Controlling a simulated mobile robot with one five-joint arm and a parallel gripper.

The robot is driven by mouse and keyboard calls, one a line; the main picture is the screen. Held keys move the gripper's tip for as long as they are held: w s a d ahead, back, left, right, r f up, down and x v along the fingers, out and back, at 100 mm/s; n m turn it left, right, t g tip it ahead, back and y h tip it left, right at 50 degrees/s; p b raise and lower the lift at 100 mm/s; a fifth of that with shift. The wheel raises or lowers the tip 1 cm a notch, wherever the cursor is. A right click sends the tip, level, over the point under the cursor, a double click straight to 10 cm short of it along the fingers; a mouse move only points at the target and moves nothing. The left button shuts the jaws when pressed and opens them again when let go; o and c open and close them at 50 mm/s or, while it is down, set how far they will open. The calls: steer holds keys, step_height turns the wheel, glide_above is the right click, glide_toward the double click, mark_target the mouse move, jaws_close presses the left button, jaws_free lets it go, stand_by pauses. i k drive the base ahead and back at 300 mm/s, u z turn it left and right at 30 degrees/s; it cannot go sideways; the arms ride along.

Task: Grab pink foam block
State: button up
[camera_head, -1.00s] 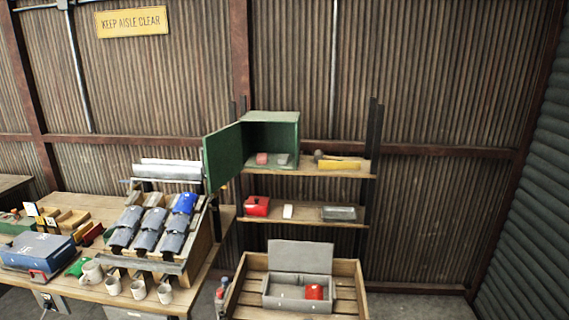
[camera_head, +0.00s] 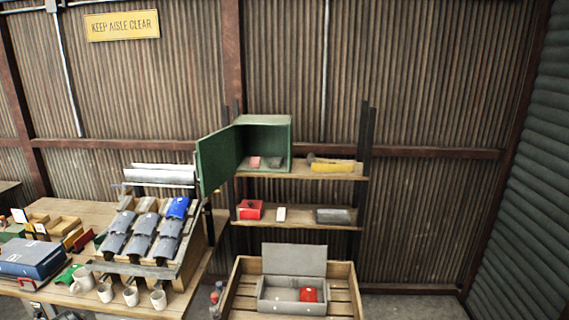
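A small pink block (camera_head: 254,162) sits inside the open green cabinet (camera_head: 265,120) on the upper shelf. It is at the left of the cabinet floor, and a small grey object (camera_head: 275,162) lies to its right. The cabinet's green door (camera_head: 214,163) stands open to the left. My gripper is not in view.
A yellow object (camera_head: 333,167) lies on the upper shelf. The lower shelf holds a red box (camera_head: 250,210), a white item (camera_head: 282,214) and a grey box (camera_head: 333,216). Below, a wooden crate (camera_head: 352,290) holds an open grey box (camera_head: 290,306) with a red object. A cluttered workbench (camera_head: 95,212) stands left.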

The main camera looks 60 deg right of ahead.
mark_target(255, 162)
steer(key=z, duration=0.9)
